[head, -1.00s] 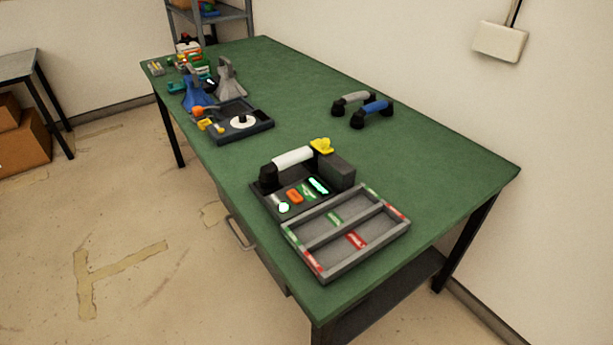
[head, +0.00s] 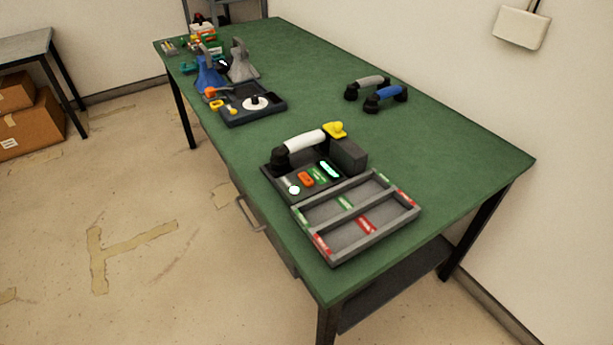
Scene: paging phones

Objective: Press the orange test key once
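The orange test key (head: 305,179) is a small orange block on the dark test base (head: 271,180) near the front of the green table. A lit white-green round light (head: 294,190) sits to its left, and a glowing green display (head: 329,169) to its right. A handset with a white grip (head: 305,140) and dark ends lies along the back of the base, with a yellow piece (head: 335,130) at its right end. Neither of my grippers is in view.
A grey divided tray (head: 320,251) with red and green labels adjoins the base in front. Two handsets, grey (head: 371,82) and blue (head: 387,94), lie at the back right. A dark tray (head: 230,121) and blue and grey holders stand farther left. The table's middle (head: 310,90) is clear.

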